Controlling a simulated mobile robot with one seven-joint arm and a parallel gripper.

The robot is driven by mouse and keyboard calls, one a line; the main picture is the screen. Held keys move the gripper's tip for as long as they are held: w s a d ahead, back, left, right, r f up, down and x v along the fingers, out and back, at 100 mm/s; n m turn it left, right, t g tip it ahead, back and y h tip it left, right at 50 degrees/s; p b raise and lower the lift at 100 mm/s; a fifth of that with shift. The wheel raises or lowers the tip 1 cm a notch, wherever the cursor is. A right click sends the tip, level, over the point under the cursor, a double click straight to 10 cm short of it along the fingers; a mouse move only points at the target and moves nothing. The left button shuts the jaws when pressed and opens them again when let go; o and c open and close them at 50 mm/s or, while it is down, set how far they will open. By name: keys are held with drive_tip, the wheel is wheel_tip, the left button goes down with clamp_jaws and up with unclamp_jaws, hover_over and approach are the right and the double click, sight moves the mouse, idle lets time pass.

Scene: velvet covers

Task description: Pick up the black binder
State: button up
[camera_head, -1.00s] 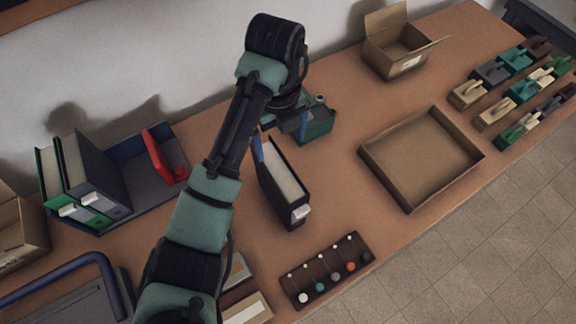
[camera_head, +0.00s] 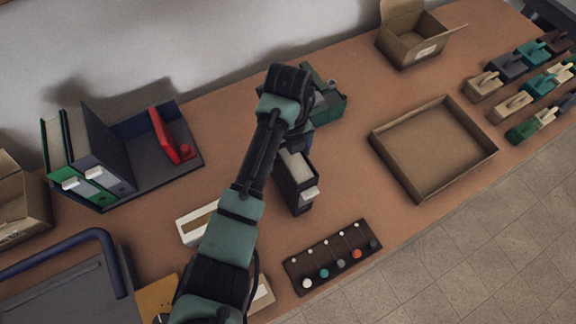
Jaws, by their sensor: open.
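The black binder (camera_head: 306,195) stands on the table near its middle, with pale paper showing along its top and a white label at its near end. My gripper (camera_head: 296,142) is open over the far end of the binder. My wrist and forearm hide that end and much of the jaws, so I cannot tell whether the fingers are around the binder or above it.
A holder (camera_head: 150,182) at left bears a green binder (camera_head: 72,184), a dark binder (camera_head: 104,158) and a red object (camera_head: 165,140). A green box (camera_head: 330,108) stands just behind my gripper. A peg board (camera_head: 300,266) lies in front; a shallow tray (camera_head: 385,160) is at right.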

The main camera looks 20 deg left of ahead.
clamp_jaws()
idle(0.5)
